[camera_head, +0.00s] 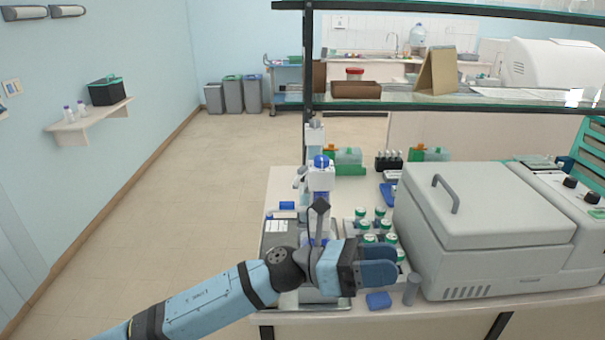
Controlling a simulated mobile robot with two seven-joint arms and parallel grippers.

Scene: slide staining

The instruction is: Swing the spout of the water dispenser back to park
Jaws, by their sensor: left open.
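A bottle-top dispenser with a white head and blue knob (321,176) stands at the left end of the bench, behind my left wrist. Another similar white dispenser (315,132) stands behind it. I cannot tell from labels which one is the water dispenser. A small pale part juts to the left near the front dispenser's head; I cannot tell whether it is a spout. My left gripper (384,264) is open, pointing right, in front of and to the right of the dispensers, by the green-capped jars (369,239). My wrist hides the area below the front dispenser. My right gripper is not in view.
A large grey lidded machine (485,215) fills the bench's right side, close to my gripper's fingers. A grey tray (320,304) lies under my left wrist. A blue block (378,301) and a grey cylinder (412,289) stand near the front edge. Glass shelves hang above.

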